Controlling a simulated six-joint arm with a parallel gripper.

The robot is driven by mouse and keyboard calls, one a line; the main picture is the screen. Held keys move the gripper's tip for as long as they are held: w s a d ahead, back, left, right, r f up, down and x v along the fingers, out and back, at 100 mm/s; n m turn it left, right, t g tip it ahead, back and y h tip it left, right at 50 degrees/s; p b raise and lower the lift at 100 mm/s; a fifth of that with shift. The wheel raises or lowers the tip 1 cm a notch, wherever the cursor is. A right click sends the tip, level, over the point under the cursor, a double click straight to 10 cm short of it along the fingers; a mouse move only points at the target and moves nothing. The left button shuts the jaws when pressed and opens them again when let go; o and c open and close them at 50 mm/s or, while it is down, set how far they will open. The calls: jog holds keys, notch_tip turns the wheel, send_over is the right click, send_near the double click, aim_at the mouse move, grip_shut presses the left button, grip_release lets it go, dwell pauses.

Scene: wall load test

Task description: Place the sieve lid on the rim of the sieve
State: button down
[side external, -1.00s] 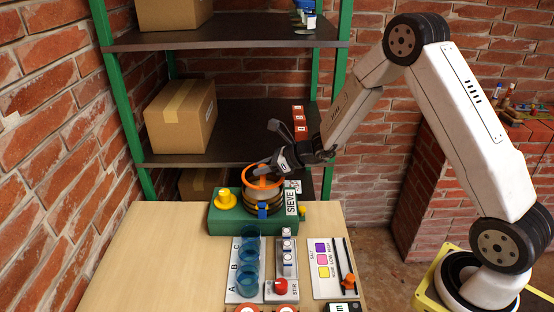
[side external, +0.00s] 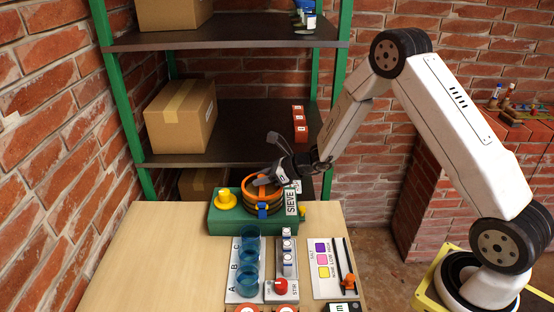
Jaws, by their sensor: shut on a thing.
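The sieve (side external: 262,207) is a dark, banded round stack on the green machine base (side external: 230,224), beside a label reading SIEVE. The orange sieve lid (side external: 247,193) is a ring with a raised orange piece at its middle. It is over the top of the sieve and looks close to level. I cannot tell whether it rests on the rim all the way round. My gripper (side external: 262,182) comes in from the upper right and is shut on the lid at its middle. The fingers hide part of the lid and the far rim.
A yellow knob (side external: 225,199) stands left of the sieve on the base. A blue latch (side external: 262,212) is at the sieve's front. Blue cups (side external: 248,260), small jars (side external: 287,255) and a colour card (side external: 323,262) lie nearer on the table. The shelf (side external: 235,130) rises behind. The table's left is clear.

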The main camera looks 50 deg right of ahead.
jog(key=shift+c, duration=2)
grip_release()
jog(key=shift+f, duration=0.1)
jog(key=shift+r, duration=0.2)
jog(key=shift+s+d+r, duration=0.15)
jog(key=shift+s+d, duration=0.05)
jog(key=v, duration=1.1)
jog(key=shift+s, duration=0.15)
